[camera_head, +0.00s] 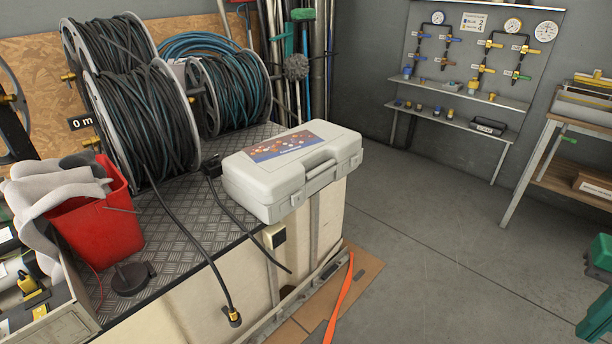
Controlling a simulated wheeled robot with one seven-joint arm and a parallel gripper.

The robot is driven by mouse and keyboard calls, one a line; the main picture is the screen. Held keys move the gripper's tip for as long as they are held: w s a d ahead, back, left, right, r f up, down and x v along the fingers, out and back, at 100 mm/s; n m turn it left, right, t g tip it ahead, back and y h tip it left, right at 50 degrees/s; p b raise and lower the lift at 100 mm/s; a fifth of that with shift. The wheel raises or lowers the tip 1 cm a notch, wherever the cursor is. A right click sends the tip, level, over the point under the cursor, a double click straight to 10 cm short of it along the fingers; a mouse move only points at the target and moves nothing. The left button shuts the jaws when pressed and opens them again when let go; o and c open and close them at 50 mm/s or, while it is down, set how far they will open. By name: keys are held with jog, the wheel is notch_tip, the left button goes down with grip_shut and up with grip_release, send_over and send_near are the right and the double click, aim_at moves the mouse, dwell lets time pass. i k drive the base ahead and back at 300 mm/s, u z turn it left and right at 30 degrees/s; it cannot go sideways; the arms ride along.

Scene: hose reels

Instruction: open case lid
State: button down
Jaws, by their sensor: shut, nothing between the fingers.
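A pale grey plastic case (290,180) lies flat on the right end of the bench top. Its lid (255,170) is down and carries a dark picture label (288,147). A carrying handle (320,178) is on the side facing the lower right. A latch (298,200) sits near the front corner and another latch (355,160) near the right corner. Whether the latches are fastened is too small to tell. The back side of the case is hidden. My gripper is not in view.
Hose reels (150,120) stand behind and left of the case. A black hose (190,235) hangs over the bench edge (190,270) beside it. A red bucket (100,215) with grey cloths stands at left. The floor (430,240) to the right is open.

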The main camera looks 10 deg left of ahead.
aim_at(270, 170)
jog(key=u, duration=0.1)
jog(key=i, duration=1)
jog(key=z, duration=0.05)
